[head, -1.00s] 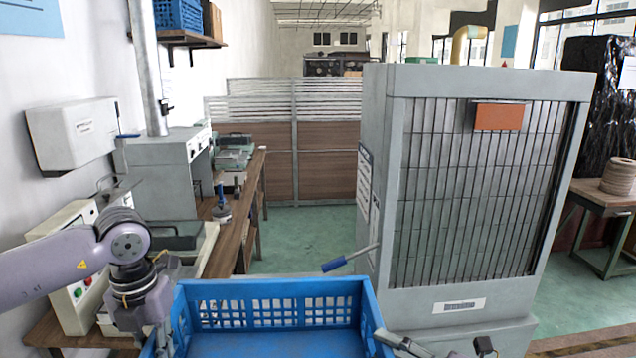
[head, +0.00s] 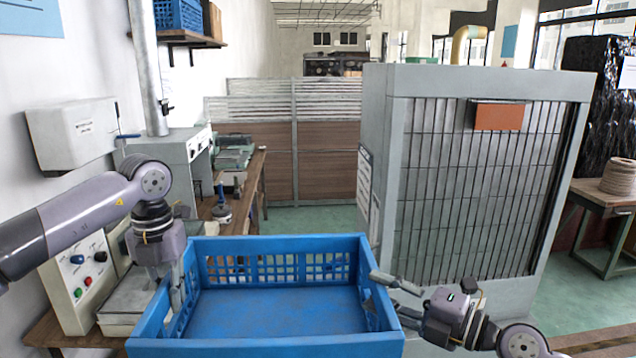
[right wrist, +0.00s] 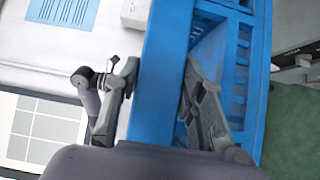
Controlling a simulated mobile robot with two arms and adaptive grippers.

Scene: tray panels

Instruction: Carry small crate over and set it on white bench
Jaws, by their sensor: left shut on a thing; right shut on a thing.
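The small crate is a blue plastic crate (head: 270,241) with slotted walls, empty inside, at the bottom middle of the head view. My left gripper (head: 178,290) is shut on its left wall. My right gripper (head: 385,285) is shut on its right wall. In the right wrist view the crate wall (right wrist: 165,75) runs between the two fingers of my right gripper (right wrist: 155,105), one on each side. The crate looks roughly level and held up in front of me. I cannot make out the white bench for certain in the head view.
A large grey cabinet (head: 385,180) with a barred front stands close behind the crate on the right. A wooden workbench (head: 252,185) with machines runs along the left wall. A control box (head: 70,270) is by my left arm. Green floor (head: 300,217) shows beyond.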

